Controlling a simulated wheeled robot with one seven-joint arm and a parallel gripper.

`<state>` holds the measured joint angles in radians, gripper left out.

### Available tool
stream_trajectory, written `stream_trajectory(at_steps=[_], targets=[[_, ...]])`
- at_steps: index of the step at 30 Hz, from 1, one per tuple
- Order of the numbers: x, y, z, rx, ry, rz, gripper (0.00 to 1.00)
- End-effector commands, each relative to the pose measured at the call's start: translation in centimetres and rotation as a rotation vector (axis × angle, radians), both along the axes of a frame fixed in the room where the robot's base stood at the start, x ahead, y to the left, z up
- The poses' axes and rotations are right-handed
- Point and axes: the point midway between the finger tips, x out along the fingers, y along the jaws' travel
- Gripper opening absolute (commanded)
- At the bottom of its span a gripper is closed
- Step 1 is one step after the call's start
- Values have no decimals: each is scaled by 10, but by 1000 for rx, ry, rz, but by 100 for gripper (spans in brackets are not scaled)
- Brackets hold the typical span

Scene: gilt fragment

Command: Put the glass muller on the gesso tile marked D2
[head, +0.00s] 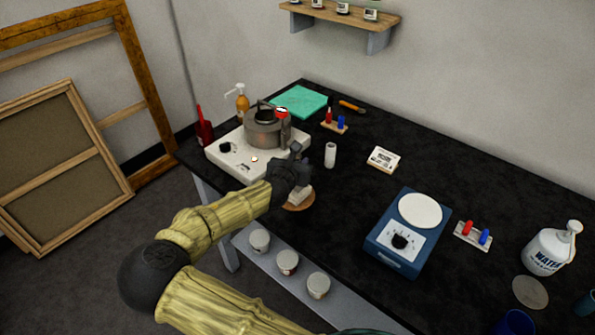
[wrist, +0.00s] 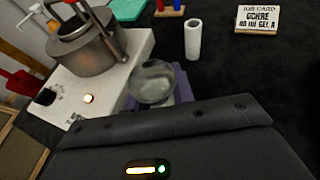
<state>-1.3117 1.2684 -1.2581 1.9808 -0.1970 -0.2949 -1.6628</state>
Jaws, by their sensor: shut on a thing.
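My gripper (head: 292,178) is over the near-left part of the black table, in front of the hot plate. In the wrist view a clear, round glass piece, which looks like the glass muller (wrist: 153,80), sits just beyond the dark gripper body, between purple parts. My gripper is shut on it; the fingertips are mostly hidden. In the head view a pale block (head: 300,194) shows just below the gripper, over a brown round disc (head: 298,204); I cannot tell whether they touch. No tile marked D2 can be read in either view.
A pot (head: 266,130) stands on the white hot plate (head: 222,150) beside my gripper. A white cylinder (head: 330,155), a job card (head: 383,159), a blue scale (head: 385,245) and a water jug (head: 550,250) stand rightward. Several jars (head: 288,262) sit on a lower shelf.

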Motion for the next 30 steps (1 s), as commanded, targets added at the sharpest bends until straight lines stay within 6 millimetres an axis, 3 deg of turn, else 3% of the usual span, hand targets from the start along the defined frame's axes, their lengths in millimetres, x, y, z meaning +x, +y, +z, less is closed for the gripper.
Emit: stream_trajectory(at_steps=[7, 17, 18, 21, 30], targets=[[0, 0, -32, -4, 1, 1, 0], [0, 0, -36, -1, 0, 0, 0], [0, 0, -36, -1, 1, 0, 28], [0, 0, -36, -1, 1, 0, 47], [0, 0, -35, -1, 1, 0, 47]])
